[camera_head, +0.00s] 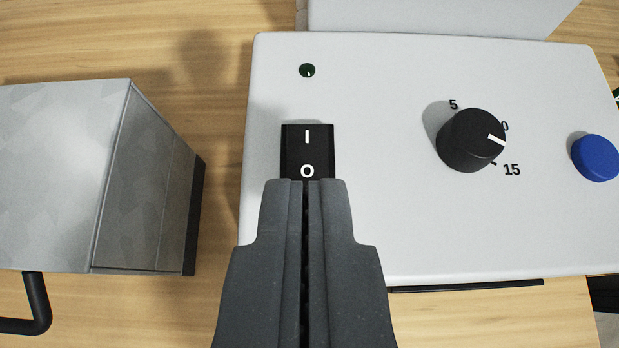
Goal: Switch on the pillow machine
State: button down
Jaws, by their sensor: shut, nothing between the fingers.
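The pillow machine (380,230) is a white box with a control panel facing the camera. A black rocker switch (307,150) with white I and O marks sits on its left part, I above O. A small dark green indicator lamp (307,70) is above the switch and looks unlit. My gripper (305,182) is shut and empty. Its tips are at the lower edge of the switch in the picture, just below the O mark. I cannot tell whether they touch it. The gripper hides part of the panel below the switch.
A black knob (470,140) with numbers around it and a blue button (595,158) are on the panel to the right. A grey metal box (60,180) with a black handle (38,303) stands to the left. Wooden table (215,75) shows between box and machine.

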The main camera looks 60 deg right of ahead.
send_over(308, 140)
jog(key=s+a, duration=0.1)
jog(key=a, duration=0.1)
jog(key=f, duration=0.5)
jog(key=shift+d+f, duration=0.2)
jog(key=shift+f, duration=0.15)
notch_tip(308, 140, down, 2)
jog(key=shift+f, duration=0.8)
jog(key=shift+w, duration=0.1)
jog(key=shift+d+f, duration=0.1)
jog(key=shift+f, duration=0.05)
jog(key=shift+w+d, duration=0.1)
jog(key=shift+d, duration=0.1)
jog(key=shift+w+d, duration=0.3)
jog(key=shift+d, duration=0.2)
jog(key=shift+r, duration=0.2)
